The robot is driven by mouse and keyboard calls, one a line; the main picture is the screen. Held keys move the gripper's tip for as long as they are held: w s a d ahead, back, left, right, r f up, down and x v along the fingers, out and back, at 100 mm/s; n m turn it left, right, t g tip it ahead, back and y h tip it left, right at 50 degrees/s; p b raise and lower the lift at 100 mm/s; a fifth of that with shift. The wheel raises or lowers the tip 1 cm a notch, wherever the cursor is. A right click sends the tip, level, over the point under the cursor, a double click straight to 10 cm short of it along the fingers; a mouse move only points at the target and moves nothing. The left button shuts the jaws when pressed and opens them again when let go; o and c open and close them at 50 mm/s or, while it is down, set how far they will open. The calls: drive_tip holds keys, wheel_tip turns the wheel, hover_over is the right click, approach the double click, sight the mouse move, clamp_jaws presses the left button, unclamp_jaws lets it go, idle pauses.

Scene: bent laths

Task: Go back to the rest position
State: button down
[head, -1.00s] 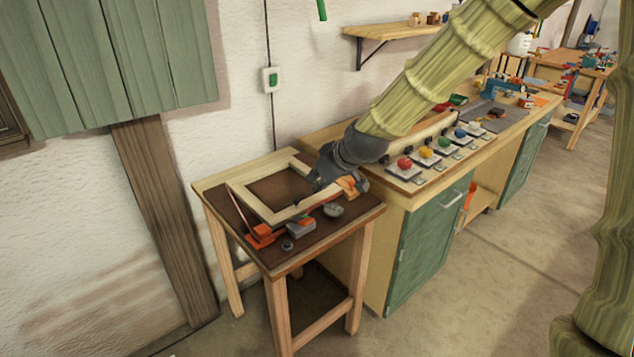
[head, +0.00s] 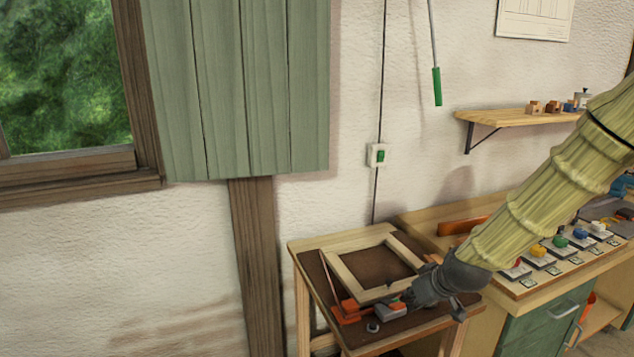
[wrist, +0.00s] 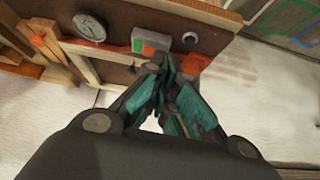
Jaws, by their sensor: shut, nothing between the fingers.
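My gripper (head: 408,298) is at the right front of the small side table in the head view, by the lower right corner of a pale wooden frame (head: 345,270). In the wrist view my gripper (wrist: 165,68) has its dark, teal-padded fingers drawn together with nothing between them. The tabletop (wrist: 215,38) lies beyond the fingertips in that view. I cannot tell whether the fingers touch anything.
The small table (head: 420,322) also holds an orange and grey clamp (head: 347,311) and a small metal ring (head: 373,327). A workbench (head: 530,292) with several coloured knobs stands to the right. A wall switch (head: 377,155) and a shelf (head: 515,116) are above.

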drive_tip(key=s+a+f+m+g+h, duration=0.1)
drive_tip(key=s+f+g, duration=0.1)
drive_tip(key=s+f, duration=0.8)
drive_tip(key=s+a+f+m+g, duration=0.15)
drive_tip(key=s+f, duration=0.55)
drive_tip(key=f, duration=0.7)
drive_tip(key=s+f+g, duration=0.1)
drive_tip(key=s+f, duration=0.3)
drive_tip(key=s, duration=0.3)
drive_tip(key=s+f+g+h, duration=0.1)
drive_tip(key=s+f, duration=0.3)
drive_tip(key=s, duration=0.4)
drive_tip(key=s+f+m+g, duration=0.1)
drive_tip(key=s+f, duration=0.3)
drive_tip(key=s, duration=0.4)
drive_tip(key=shift+f, duration=0.25)
